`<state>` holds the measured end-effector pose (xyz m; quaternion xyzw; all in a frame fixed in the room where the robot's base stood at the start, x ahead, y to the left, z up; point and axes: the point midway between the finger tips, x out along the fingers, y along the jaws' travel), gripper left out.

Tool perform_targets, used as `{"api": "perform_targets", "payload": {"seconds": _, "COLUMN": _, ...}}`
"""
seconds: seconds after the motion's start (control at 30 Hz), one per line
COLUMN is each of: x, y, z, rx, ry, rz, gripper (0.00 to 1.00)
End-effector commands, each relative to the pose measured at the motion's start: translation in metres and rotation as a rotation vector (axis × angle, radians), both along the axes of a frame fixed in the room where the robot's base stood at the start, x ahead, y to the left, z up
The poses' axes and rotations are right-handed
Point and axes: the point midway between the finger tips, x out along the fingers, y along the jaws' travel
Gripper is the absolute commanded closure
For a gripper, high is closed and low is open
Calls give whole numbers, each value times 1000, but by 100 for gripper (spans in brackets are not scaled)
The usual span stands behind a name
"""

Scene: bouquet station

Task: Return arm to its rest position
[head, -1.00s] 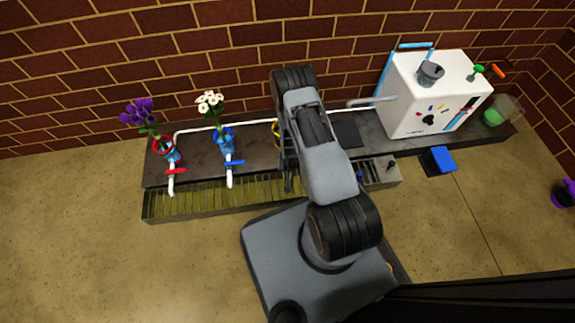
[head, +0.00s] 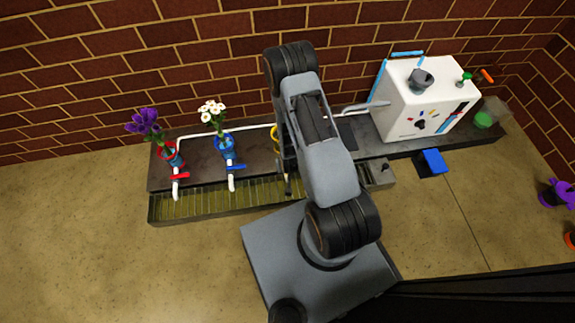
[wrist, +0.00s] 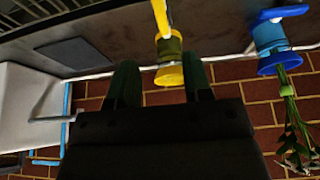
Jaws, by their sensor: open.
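My arm (head: 325,165) is folded up over the middle of the counter in the head view. My gripper (wrist: 162,80) shows in the wrist view with its two dark green fingers apart. A yellow vase (wrist: 170,75) appears beyond the gap between the fingers, below a yellow tap handle (wrist: 161,17). I cannot tell how far it is from the fingers. In the head view my arm mostly hides the yellow vase (head: 275,133); the fingertips are not clear there.
A blue vase (head: 225,146) with white flowers and a red-rimmed vase (head: 170,156) with purple flowers stand left on the counter. A white machine (head: 415,105) stands right. A blue-topped box (head: 433,161) is on the floor. The floor at left is clear.

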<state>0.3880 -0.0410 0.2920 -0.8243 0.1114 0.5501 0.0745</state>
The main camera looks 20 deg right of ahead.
Motion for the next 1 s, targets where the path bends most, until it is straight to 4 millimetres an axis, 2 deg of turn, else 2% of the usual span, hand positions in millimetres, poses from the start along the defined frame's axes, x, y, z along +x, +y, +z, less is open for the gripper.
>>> {"api": "perform_targets", "payload": {"seconds": 0.67, "x": -2, "y": 1, "z": 5, "rx": 0, "ry": 1, "rz": 0, "gripper": 54}}
{"api": "perform_targets", "payload": {"seconds": 0.77, "x": -1, "y": 1, "z": 10, "rx": 1, "ry": 0, "rz": 1, "gripper": 54}}
{"api": "perform_targets", "payload": {"seconds": 0.87, "x": 7, "y": 2, "z": 34, "rx": 5, "ry": -3, "rz": 8, "gripper": 54}}
{"api": "perform_targets", "payload": {"seconds": 0.97, "x": 20, "y": 4, "z": 79, "rx": 13, "ry": -7, "rz": 20, "gripper": 54}}
{"api": "perform_targets", "payload": {"seconds": 1.0, "x": 26, "y": 6, "z": 102, "rx": 17, "ry": -7, "rz": 27, "gripper": 54}}
